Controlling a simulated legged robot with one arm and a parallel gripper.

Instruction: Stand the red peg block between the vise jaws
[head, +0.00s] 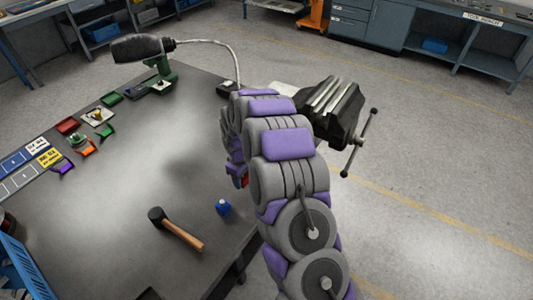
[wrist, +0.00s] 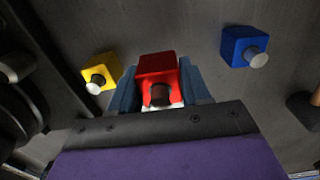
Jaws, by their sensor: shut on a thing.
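In the head view my arm hides most of the gripper, and only a small red patch (head: 243,181) shows beside the arm. The dark vise (head: 335,108) stands at the table's far right corner in the head view, with pale jaws and a long handle at its right. My arm covers part of its left side. I cannot tell whether the block touches the table.
A yellow peg block (wrist: 101,72) and a blue peg block (wrist: 244,46) flank the red one in the wrist view. A hammer (head: 178,230) lies on the grey table (head: 120,210). The table's middle is clear.

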